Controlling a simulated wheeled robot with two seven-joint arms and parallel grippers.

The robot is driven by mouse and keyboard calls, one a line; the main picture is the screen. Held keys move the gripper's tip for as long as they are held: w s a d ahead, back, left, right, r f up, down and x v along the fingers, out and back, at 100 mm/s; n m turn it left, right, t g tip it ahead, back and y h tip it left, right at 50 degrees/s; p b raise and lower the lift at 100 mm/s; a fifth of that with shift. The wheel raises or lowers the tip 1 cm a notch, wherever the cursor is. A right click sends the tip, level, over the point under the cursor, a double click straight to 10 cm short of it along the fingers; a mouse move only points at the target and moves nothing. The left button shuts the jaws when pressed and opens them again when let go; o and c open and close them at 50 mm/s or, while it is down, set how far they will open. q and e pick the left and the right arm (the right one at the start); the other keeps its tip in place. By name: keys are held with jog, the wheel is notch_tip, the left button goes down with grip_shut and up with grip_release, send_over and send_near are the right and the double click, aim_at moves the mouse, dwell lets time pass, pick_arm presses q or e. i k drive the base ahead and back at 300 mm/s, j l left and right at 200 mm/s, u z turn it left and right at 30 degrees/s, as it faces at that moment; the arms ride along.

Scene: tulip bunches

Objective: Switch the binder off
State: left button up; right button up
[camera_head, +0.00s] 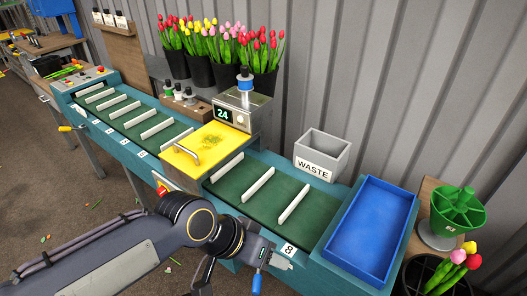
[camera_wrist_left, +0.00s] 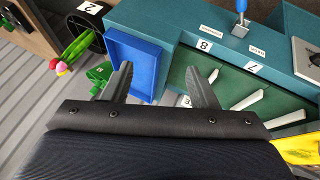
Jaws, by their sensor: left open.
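The binder (camera_head: 243,108) is a grey box with a green "24" display and a small knob, above the belt. A yellow cover (camera_head: 203,146) with a handle lies in front of it. Below the cover, on the front side, a small red and yellow switch (camera_head: 161,184) shows partly above my arm; its position is too small to tell. My left gripper (camera_head: 262,252) is at the front edge by label 8, right of that switch. In the left wrist view its two fingers (camera_wrist_left: 163,88) are spread and empty. My right gripper is not in view.
A blue-handled lever (camera_wrist_left: 241,12) is on the teal front rail near label 8, close to my left gripper. A blue tray (camera_head: 369,232) ends the green belt (camera_head: 262,190). A waste bin (camera_head: 322,155) and tulip buckets (camera_head: 200,72) stand behind.

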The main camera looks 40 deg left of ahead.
aim_at(160, 191)
jog(key=j+u, duration=0.15)
jog(key=u, duration=1.9)
